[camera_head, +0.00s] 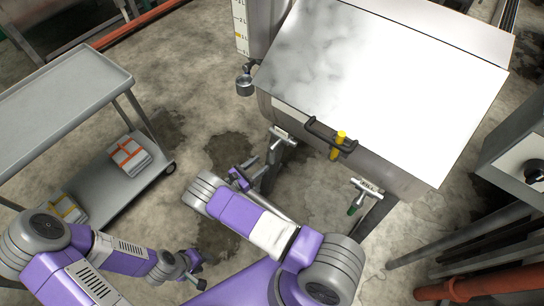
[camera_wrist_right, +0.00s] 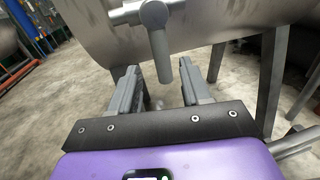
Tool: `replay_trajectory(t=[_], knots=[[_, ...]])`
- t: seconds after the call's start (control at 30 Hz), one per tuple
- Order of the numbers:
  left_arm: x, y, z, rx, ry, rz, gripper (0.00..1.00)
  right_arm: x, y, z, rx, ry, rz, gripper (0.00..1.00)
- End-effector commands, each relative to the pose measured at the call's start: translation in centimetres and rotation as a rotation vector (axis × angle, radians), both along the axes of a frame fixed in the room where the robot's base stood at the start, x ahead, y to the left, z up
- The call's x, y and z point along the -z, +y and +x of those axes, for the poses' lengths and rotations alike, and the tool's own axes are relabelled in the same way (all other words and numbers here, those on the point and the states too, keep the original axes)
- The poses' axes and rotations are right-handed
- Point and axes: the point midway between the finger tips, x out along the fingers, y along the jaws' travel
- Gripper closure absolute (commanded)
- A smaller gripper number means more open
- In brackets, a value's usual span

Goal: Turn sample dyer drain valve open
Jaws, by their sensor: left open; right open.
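The sample dyer (camera_head: 370,70) is a metal tank with a flat, pale lid, at the upper right of the head view. A valve with a small white label (camera_head: 283,135) is under its left front corner. In the right wrist view, a grey valve lever (camera_wrist_right: 157,40) hangs down from a horizontal pipe. My right gripper (camera_wrist_right: 160,70) is open, with one finger to each side of the lever's lower end. The fingers appear apart from it. In the head view, my right gripper (camera_head: 243,176) is partly hidden by its arm. My left gripper (camera_head: 193,274) is open and low at the left, away from the dyer.
A second valve (camera_head: 366,187) with a green handle end is under the dyer's front. A black lid handle and yellow piece (camera_head: 338,145) project above it. A grey cart (camera_head: 75,110) stands at left; a grey cabinet (camera_head: 515,160) stands at right. Dyer legs (camera_wrist_right: 272,75) flank the gripper.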

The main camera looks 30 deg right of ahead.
Motion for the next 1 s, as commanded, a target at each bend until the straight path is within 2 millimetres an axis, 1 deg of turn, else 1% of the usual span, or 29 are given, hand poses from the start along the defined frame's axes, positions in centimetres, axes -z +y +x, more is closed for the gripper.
replay_trajectory(t=[0.2, 0.4, 0.57, 0.8, 0.97, 1.0], knots=[[0.4, 0.0, 0.0, 0.0, 0.0, 0.0, 0.57, 0.0, -3.5, 0.6, 0.006, -0.001, 0.0, 0.52], [0.6, 0.0, 0.0, 0.0, 0.0, 0.0, 0.57, 0.1, -6.0, 1.1, 0.006, 0.0, 0.003, 0.52], [0.7, 0.0, 0.0, 0.0, 0.0, 0.0, 0.57, 0.0, -6.9, 1.2, 0.005, 0.0, 0.003, 0.52], [0.7, 0.0, 0.0, 0.0, 0.0, 0.0, 0.57, 0.0, -6.9, 1.2, 0.005, 0.0, 0.004, 0.52], [0.7, 0.0, 0.0, 0.0, 0.0, 0.0, 0.57, 0.0, -6.9, 1.2, 0.005, 0.0, 0.004, 0.77], [0.7, 0.0, 0.0, 0.0, 0.0, 0.0, 0.57, 0.0, -6.9, 1.2, 0.005, 0.0, 0.004, 0.83]])
